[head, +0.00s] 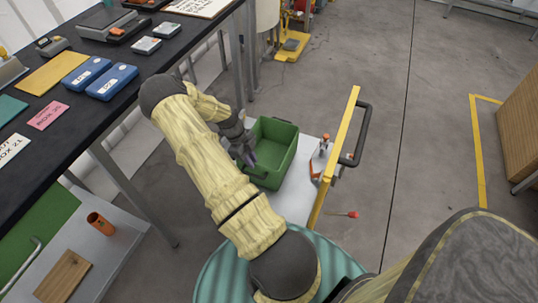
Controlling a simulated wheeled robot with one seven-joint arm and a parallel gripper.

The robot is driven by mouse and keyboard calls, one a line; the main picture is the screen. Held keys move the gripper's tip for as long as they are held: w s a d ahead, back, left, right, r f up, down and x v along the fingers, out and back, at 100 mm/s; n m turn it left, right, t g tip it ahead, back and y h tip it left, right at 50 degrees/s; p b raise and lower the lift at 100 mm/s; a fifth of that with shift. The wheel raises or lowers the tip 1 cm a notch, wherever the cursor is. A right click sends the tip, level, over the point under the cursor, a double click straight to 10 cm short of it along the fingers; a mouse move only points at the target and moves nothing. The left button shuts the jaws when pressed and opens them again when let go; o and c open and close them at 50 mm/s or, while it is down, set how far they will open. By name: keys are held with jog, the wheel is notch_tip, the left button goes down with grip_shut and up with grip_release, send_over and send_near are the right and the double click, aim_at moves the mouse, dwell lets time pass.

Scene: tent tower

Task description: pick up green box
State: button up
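The green box (281,134) is an open-topped bin standing on a pale cart top (298,192), right of the workbench. Its inside is visible and looks empty. A dark handle shows on its near side. My gripper (249,157) is at the left edge of the box, with its dark fingers pointing down beside or over the left wall. I cannot tell whether the fingers touch the wall or how far apart they are. My arm hides part of the cart top to the left of the box.
A yellow bar with a black handle (362,135) rises at the cart's right edge. Small orange-handled tools (315,177) lie beside the box. The black workbench (130,60) with boxes and cards stands at left. A red-tipped item (353,214) lies on the floor.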

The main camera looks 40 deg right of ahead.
aim_at(257, 169)
jog(key=shift+f, duration=0.1)
jog(key=b+x, duration=0.1)
jog(key=x, duration=0.4)
jog(key=shift+s+a, duration=0.15)
jog(key=shift+a, duration=0.05)
grip_shut()
jog(key=shift+d, duration=0.1)
dwell(1.4)
